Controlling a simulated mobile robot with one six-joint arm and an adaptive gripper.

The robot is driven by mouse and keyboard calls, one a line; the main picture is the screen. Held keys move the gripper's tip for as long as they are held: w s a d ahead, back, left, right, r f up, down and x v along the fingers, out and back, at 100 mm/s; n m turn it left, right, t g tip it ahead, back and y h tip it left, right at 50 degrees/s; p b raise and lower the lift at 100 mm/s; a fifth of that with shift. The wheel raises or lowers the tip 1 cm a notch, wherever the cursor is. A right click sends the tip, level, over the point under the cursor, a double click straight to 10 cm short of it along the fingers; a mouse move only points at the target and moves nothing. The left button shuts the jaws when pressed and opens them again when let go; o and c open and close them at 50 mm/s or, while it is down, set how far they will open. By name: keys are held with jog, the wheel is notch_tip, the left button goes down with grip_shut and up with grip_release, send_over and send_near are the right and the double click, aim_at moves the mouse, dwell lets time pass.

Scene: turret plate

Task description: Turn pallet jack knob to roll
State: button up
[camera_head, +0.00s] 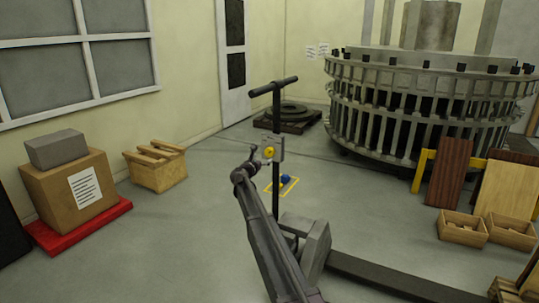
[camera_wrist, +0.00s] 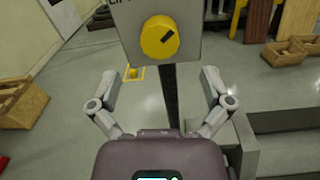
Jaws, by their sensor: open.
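The pallet jack (camera_head: 277,190) stands upright with a black T-handle at its top. A grey plate on its post carries the yellow knob (camera_head: 269,152). In the wrist view the yellow knob (camera_wrist: 160,38) faces me, with a dark pointer mark slanting to the upper right. Lettering at the plate's upper left is cut off by the frame edge. My gripper (camera_wrist: 165,88) is open and empty, its two fingers spread below and either side of the knob, apart from it. In the head view my gripper (camera_head: 254,156) is at the plate's left side, small and partly unclear.
The jack's grey housing (camera_head: 304,240) and dark fork (camera_head: 380,277) lie low at the right. A yellow floor square (camera_head: 291,187) holds a small blue item. Wooden crates (camera_head: 463,226) stand at the right. A cardboard box (camera_head: 70,190) sits on a red pallet at the left.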

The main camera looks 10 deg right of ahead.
aim_at(269, 153)
jog(key=shift+x, duration=3.15)
jog(key=shift+c, duration=0.2)
jog(key=shift+d, duration=0.1)
jog(key=c, duration=1.1)
